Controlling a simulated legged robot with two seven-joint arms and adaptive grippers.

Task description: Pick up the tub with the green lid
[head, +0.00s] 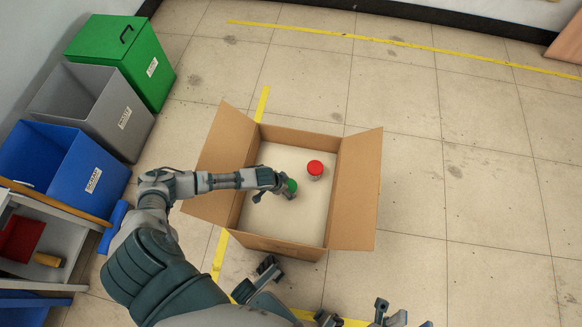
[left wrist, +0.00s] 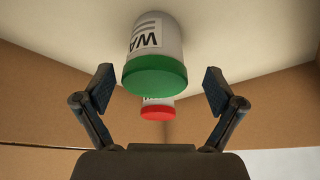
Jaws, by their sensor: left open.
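The tub with the green lid (head: 291,186) stands inside an open cardboard box (head: 361,195). In the left wrist view the tub (left wrist: 155,66) has a white labelled body and its green lid faces me. My left gripper (head: 280,187) is open at the tub, and the arm partly covers it in the head view. In the left wrist view the two fingers of my left gripper (left wrist: 158,84) are spread on either side of the lid, with a gap on both sides.
A tub with a red lid (head: 315,168) stands in the box, just behind the green-lidded tub. Green (head: 140,72), grey (head: 125,120) and blue (head: 92,180) bins stand at the left. The box flaps are folded outward. The floor to the right is clear.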

